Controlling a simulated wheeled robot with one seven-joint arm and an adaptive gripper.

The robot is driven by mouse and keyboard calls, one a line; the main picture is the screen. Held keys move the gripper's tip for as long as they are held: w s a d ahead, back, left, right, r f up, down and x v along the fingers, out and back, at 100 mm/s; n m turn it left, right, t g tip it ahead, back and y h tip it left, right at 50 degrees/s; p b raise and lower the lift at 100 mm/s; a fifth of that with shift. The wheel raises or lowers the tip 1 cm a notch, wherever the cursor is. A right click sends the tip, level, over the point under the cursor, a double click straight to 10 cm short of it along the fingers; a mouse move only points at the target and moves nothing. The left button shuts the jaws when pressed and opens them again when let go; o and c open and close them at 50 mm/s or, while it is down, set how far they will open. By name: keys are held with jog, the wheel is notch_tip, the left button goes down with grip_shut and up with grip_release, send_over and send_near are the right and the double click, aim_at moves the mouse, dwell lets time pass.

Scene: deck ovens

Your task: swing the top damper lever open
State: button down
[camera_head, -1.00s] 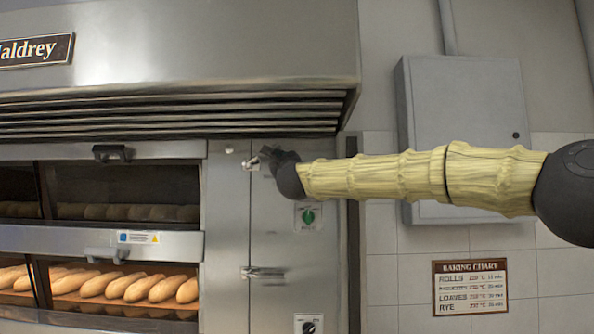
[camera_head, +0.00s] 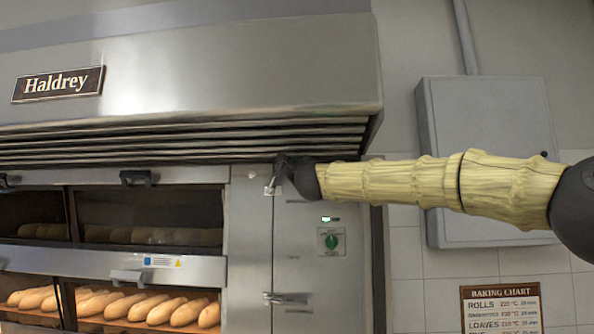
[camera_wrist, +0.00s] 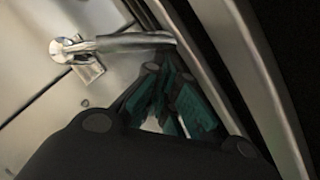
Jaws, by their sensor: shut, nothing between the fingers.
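The top damper lever (camera_head: 271,187) is a small metal bar on a pivot, high on the oven's steel side panel. In the wrist view the lever (camera_wrist: 125,42) runs from its round pivot at left to a tip beside my fingers. In the head view it tilts up from its pivot, its tip partly hidden by my gripper (camera_head: 281,168). My gripper is shut and empty. Its dark-green fingers (camera_wrist: 172,80) are at the lever's tip in the wrist view, touching or very near it. A lower lever (camera_head: 283,298) lies level on the same panel.
The slatted hood (camera_head: 190,138) overhangs close above my gripper. A green knob (camera_head: 331,241) and a small lit indicator (camera_head: 331,218) sit on the panel below my arm. Oven decks with bread (camera_head: 150,308) are at left. A grey wall box (camera_head: 488,150) stands behind my arm.

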dwell(0.4)
jog(key=s+d+f+b, duration=0.4)
jog(key=s+d+b, duration=0.2)
jog(key=s, duration=0.3)
jog(key=shift+b, duration=0.9)
jog(key=shift+d, duration=0.1)
